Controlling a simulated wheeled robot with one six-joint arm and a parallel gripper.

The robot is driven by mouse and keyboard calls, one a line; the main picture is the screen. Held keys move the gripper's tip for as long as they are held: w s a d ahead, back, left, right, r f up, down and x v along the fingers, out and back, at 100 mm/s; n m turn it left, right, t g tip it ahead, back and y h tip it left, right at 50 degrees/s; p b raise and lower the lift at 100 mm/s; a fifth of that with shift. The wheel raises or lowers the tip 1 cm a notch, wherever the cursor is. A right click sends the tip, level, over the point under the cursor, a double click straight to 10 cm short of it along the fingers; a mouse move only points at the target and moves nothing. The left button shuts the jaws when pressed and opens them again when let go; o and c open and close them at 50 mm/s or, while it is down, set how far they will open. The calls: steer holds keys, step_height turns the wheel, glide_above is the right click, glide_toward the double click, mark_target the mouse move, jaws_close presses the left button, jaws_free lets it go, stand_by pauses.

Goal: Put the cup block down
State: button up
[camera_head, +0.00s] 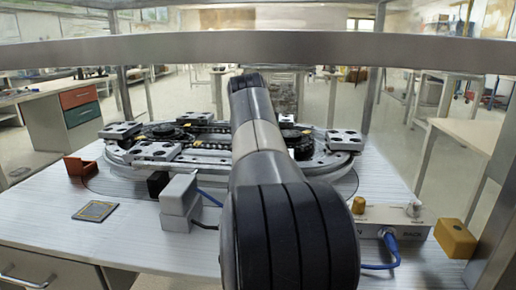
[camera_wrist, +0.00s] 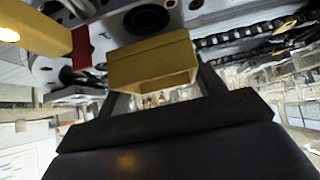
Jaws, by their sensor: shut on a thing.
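The cup block (camera_wrist: 150,65), yellow with a hollow opening, sits between the two dark fingers of my gripper (camera_wrist: 160,82) in the wrist view. My gripper is shut on it. A grey plate with a dark round hole (camera_wrist: 146,18) shows just beyond the block; I cannot tell whether the block touches it. In the head view my own arm reaches over the ring track (camera_head: 335,165) and hides the gripper and the held block.
A brown block (camera_head: 80,167) and a flat card (camera_head: 96,210) lie on the left of the table. A grey box (camera_head: 180,200) stands near the front. A control box (camera_head: 400,222) with a blue cable and a yellow block (camera_head: 456,238) are at right. The front left tabletop is clear.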

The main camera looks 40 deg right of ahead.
steer(key=shift+f, duration=0.4)
steer(key=shift+f, duration=0.2)
steer(key=o, duration=1.1)
steer(key=shift+r, duration=0.35)
steer(key=p+v, duration=0.2)
steer(key=v, duration=0.4)
steer(key=shift+s+a+r+p, duration=0.15)
steer(key=shift+p, duration=0.25)
steer(key=shift+s+a+r, duration=0.2)
steer(key=shift+s+a, duration=0.05)
